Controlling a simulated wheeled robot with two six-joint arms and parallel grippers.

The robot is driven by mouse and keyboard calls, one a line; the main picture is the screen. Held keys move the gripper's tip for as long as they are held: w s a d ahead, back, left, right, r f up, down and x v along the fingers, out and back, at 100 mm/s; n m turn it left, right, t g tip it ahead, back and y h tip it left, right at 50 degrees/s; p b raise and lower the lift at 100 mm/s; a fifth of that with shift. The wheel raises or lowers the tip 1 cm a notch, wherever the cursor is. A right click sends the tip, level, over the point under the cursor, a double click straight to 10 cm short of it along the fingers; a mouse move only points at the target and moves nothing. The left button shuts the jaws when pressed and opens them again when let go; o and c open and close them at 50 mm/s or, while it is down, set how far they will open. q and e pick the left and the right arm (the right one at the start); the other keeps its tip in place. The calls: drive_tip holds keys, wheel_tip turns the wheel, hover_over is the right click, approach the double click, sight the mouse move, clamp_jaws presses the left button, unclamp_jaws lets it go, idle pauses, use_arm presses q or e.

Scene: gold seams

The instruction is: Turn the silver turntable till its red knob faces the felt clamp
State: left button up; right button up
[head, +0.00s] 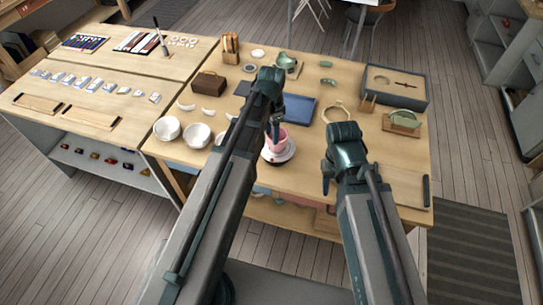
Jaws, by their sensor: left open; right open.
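A pale silver disc, which looks like the turntable (291,152), sits on the near middle of the table with a pink cup (275,143) on it.
White bowls (167,128) stand left of my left arm. A blue mat (301,108) and a pale ring (335,111) lie behind the disc. A small wooden stand (367,103) and a grey tray (418,102) are at the right. The table's near right is fairly clear.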

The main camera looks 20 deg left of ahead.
sight(272, 159)
use_arm(q)
wheel_tip(272, 159, down, 13)
drive_tip(key=b, duration=1.2)
clamp_jaws()
idle(0.8)
